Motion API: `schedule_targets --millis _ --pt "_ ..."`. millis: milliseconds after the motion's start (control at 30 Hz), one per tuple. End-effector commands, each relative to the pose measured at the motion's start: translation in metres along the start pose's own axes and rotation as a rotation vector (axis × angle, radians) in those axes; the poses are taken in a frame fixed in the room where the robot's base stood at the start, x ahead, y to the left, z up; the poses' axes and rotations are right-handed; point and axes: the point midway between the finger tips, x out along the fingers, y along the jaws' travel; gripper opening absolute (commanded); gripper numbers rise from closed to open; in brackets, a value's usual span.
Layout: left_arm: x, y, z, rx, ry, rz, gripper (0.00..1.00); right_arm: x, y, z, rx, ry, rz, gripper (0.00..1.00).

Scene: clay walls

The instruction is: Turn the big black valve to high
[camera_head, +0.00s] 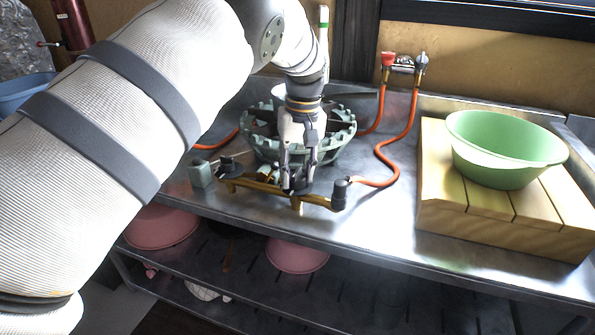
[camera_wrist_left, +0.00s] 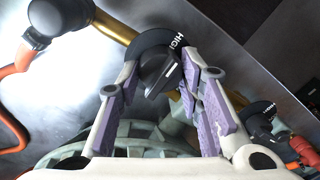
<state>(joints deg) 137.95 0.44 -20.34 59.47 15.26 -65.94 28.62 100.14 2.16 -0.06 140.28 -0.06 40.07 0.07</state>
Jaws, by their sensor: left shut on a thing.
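The big black valve (camera_wrist_left: 160,73) is a dark knob in front of a round black dial with white lettering that reads HIGH, in the left wrist view. A short white mark shows on the knob; I cannot tell for certain which setting it points at. My left gripper (camera_wrist_left: 161,80) has its purple-padded fingers on both sides of the knob and is shut on it. In the head view my left gripper (camera_head: 297,188) reaches down to the brass pipe (camera_head: 262,187) at the front of the burner, and its fingers hide the knob. My right gripper is not in view.
A round green-grey burner (camera_head: 260,148) stands behind the pipe. A smaller black valve (camera_wrist_left: 262,108) shows at the right of the wrist view. Orange hoses (camera_head: 384,160) run across the metal counter (camera_head: 375,215). A green bowl (camera_head: 505,165) stands on a wooden crate (camera_head: 485,228) at right.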

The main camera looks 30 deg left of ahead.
Motion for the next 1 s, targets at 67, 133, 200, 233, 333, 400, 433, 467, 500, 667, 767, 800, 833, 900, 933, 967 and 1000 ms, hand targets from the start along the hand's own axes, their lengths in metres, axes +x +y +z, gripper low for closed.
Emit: schedule_targets --millis 67,133,200,233,333,400,433,467,500,667,767,800,833,900,933,967,1000 --pt "0.0029 -0.0001 0.0012 -0.014 -0.007 -0.002 0.06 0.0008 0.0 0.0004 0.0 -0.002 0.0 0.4" --pt "0.0029 -0.0001 0.0013 -0.021 -0.008 -0.002 0.06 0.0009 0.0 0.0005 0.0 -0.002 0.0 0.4" --pt "0.0029 -0.0001 0.0013 -0.025 -0.008 -0.002 0.06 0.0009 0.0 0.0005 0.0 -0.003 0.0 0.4" --pt "0.0029 -0.0002 0.0013 -0.026 -0.008 -0.002 0.06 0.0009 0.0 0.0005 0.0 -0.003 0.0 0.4" --pt "0.0029 -0.0002 0.0014 -0.027 -0.008 -0.003 0.06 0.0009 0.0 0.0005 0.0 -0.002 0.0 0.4" --pt "0.0029 -0.0002 0.0014 -0.027 -0.008 -0.003 0.06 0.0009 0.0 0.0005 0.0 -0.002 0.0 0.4" --pt "0.0029 -0.0002 0.0014 -0.027 -0.008 -0.003 0.06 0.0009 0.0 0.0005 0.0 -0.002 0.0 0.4" --pt "0.003 -0.0002 0.0014 -0.027 -0.008 -0.003 0.06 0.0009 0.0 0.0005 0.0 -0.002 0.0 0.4" --pt "0.003 -0.0002 0.0014 -0.027 -0.009 -0.003 0.06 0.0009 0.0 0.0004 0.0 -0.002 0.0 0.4" --pt "0.0027 -0.0002 0.0012 -0.026 -0.008 -0.002 0.54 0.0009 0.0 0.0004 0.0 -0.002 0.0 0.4" --pt "0.002 -0.0001 0.0009 -0.026 -0.006 -0.002 0.54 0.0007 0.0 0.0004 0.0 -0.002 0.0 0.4" --pt "0.0017 -0.0001 0.0007 -0.025 -0.005 -0.002 0.54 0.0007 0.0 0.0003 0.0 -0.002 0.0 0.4" --pt "0.0015 -0.0001 0.0007 -0.025 -0.005 -0.001 0.54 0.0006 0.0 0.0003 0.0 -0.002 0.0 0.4" --pt "0.0012 -0.0001 0.0005 -0.025 -0.004 -0.001 0.54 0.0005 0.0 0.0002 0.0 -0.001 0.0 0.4" --pt "0.0006 -0.0001 0.0004 -0.025 -0.004 -0.001 0.54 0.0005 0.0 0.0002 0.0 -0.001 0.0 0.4" --pt "-0.0009 0.0 0.0003 -0.025 -0.004 -0.001 0.54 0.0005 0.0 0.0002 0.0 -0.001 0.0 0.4" --pt "-0.0047 0.0001 0.0001 -0.025 -0.003 0.0 0.54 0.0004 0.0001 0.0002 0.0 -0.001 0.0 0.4"
